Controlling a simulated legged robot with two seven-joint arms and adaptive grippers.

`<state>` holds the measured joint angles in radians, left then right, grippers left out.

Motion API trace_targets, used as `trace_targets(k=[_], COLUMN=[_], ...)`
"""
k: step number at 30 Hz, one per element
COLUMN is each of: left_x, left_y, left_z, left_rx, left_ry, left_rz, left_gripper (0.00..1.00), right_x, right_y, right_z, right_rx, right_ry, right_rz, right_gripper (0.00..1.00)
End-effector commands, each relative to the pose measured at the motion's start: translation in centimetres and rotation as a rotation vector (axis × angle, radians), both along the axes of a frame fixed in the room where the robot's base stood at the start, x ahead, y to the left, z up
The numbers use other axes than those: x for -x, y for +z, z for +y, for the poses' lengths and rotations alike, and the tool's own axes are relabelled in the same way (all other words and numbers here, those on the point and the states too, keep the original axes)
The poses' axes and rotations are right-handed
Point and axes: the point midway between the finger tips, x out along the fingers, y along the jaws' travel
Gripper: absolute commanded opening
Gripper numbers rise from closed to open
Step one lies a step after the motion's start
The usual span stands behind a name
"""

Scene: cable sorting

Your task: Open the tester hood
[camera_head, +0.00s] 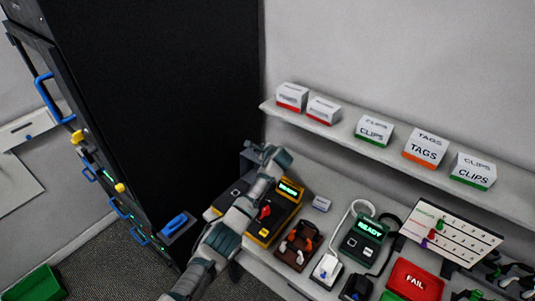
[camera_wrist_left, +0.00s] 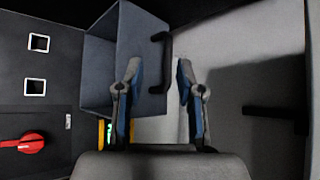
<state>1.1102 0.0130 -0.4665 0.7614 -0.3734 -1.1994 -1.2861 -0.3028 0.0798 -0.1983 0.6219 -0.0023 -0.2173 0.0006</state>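The tester is a yellow and black unit (camera_head: 262,236) on the bench, with a small lit screen and a red knob. The red knob (camera_wrist_left: 22,142) also shows in the left wrist view beside two white-framed square sockets. The hood is a blue-grey box (camera_wrist_left: 103,75) at the tester's end, with a black bar handle (camera_wrist_left: 163,60); it looks closed. My left gripper (camera_head: 275,158) is at the tester's back end, partly hiding the hood. In the wrist view my left gripper (camera_wrist_left: 158,75) is open, with the handle between its fingers in the picture; contact cannot be told.
A tall black cabinet (camera_head: 165,90) stands left of the bench. A wall shelf (camera_head: 330,128) with several labelled boxes runs behind. A green READY unit (camera_head: 363,240), a brown holder (camera_head: 297,246) and a red FAIL bin (camera_head: 416,280) are to the right.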

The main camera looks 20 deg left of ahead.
Motion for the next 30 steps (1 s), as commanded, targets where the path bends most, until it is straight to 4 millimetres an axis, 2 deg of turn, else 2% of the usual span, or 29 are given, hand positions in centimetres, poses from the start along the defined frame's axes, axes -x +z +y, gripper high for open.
trace_targets(k=[13,25,26,28,30], left_x=[4.9,5.6,5.6,5.4,4.6], left_y=[4.2,4.7,4.7,5.0,6.4], left_z=[-3.4,-3.8,-3.8,-3.5,-2.6], left_rx=[0.000,0.000,0.000,-0.009,-0.049], left_ry=[0.000,0.001,0.001,-0.005,-0.027], left_rz=[-0.003,-0.001,-0.001,-0.015,-0.064], left_gripper=[0.37,0.37,0.32,0.15,0.00], right_x=[0.0,0.0,-0.1,-0.1,-0.1], right_y=[0.0,0.0,0.0,0.0,-0.2], right_z=[0.0,0.0,0.0,0.0,0.0], right_rx=[0.000,0.000,0.000,0.000,0.000], right_ry=[0.000,0.000,0.000,0.000,0.000], right_rz=[0.000,0.001,0.002,0.000,0.000], right_gripper=[0.40,0.40,0.40,0.40,0.40])
